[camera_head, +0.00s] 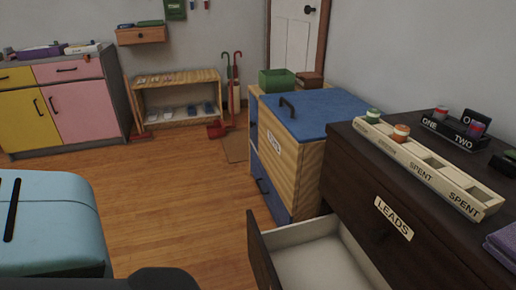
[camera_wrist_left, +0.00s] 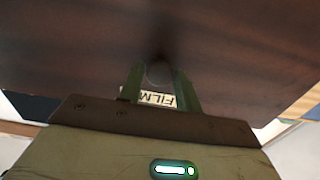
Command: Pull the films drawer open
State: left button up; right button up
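A dark wooden chest (camera_head: 365,180) stands at the right in the head view. Its upper drawer has a LEADS label (camera_head: 393,218). Below it, a drawer with a pale, empty-looking interior (camera_head: 325,262) stands pulled out, its dark front (camera_head: 262,255) turned away. In the left wrist view a dark drawer front (camera_wrist_left: 230,60) carries an upside-down label (camera_wrist_left: 157,98) reading FILM, partly covered. My left gripper (camera_wrist_left: 160,80) has its green fingers on either side of a round dark knob (camera_wrist_left: 159,73), seemingly closed on it. The head view shows neither gripper.
A blue-topped cabinet (camera_head: 310,115) stands behind the chest. A long tray (camera_head: 435,170) with spools and a black holder (camera_head: 460,130) sit on the chest. A light-blue rounded piece (camera_head: 60,225) is at lower left. The wooden floor (camera_head: 170,195) between is clear.

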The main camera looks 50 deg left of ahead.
pick_arm(q)
jog(key=o, duration=0.3)
jog(key=shift+p+v, duration=0.55)
jog(key=shift+v, duration=3.4)
